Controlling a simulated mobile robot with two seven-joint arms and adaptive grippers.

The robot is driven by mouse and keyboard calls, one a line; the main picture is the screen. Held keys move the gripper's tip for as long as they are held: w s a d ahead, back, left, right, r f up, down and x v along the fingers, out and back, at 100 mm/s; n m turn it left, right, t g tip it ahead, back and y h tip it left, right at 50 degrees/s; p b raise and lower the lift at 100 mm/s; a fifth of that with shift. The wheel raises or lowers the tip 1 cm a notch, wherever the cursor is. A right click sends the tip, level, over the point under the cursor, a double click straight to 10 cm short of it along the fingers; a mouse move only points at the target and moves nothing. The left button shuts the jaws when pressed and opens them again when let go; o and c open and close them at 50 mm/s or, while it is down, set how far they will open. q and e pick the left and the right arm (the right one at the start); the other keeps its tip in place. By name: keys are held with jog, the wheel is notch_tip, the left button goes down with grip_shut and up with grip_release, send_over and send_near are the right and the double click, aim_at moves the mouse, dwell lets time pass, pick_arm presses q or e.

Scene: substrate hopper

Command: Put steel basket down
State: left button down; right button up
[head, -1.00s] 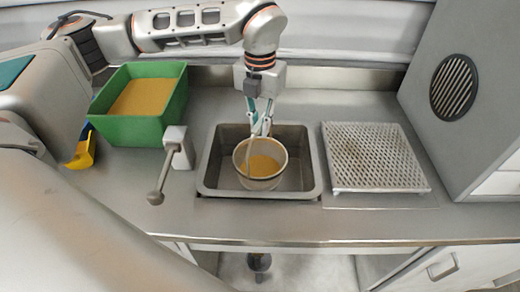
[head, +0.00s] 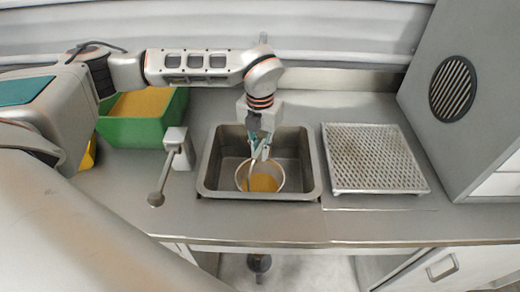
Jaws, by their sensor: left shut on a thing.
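The steel basket (head: 277,188) is a round bucket-like vessel with yellow-orange grain (head: 262,184) in it. It is inside the sink basin (head: 212,180), towards the basin's front edge. My left gripper (head: 259,160) reaches down from above and is shut on the basket at its far rim. The gripper and a thin upright piece cover part of the basket. Whether the basket's bottom touches the basin floor cannot be seen. My right gripper is not in view.
A perforated steel tray (head: 375,158) lies right of the sink. A lever on a post (head: 175,150) stands left of it. A green bin (head: 140,130) of grain and a yellow scoop (head: 88,155) are at the left. A grey cabinet (head: 470,130) stands at the right.

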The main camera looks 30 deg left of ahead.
pick_arm(q)
jog(key=c, duration=2.1)
grip_release()
jog(key=shift+f, duration=0.1)
notch_tip(320, 180, up, 12)
jog(key=shift+r+b, duration=0.15)
jog(key=shift+b, duration=0.25)
